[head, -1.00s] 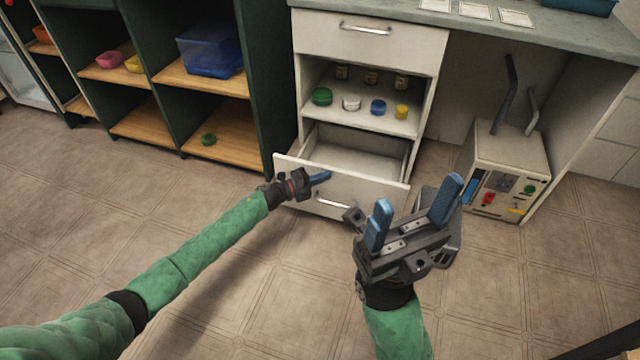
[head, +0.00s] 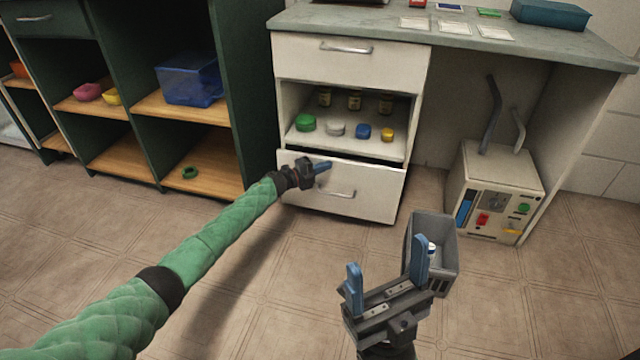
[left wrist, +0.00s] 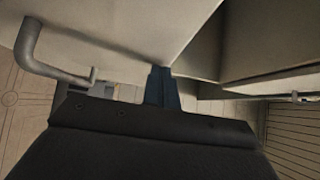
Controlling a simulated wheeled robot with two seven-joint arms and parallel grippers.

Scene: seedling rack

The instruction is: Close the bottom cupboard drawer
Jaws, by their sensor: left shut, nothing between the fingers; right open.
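The bottom cupboard drawer (head: 365,197) is the white front with a metal handle at the base of the white cupboard. In the head view it sits nearly flush, with a dark gap along its top edge. My left gripper (head: 322,167) is shut and empty, its blue fingertips at the upper left part of the drawer front. In the left wrist view the fingers (left wrist: 161,88) are together against or very close to a pale panel, with the handle (left wrist: 45,55) at left; exact contact is hard to tell. My right gripper (head: 388,287) is open in front of the cupboard.
An open shelf (head: 350,141) with several coloured lids and jars is above the drawer. A closed top drawer (head: 345,62) is under the worktop. A white box with controls (head: 492,195) stands at right. A grey bin (head: 447,262) is beside my right gripper. Green shelving (head: 228,90) stands at left.

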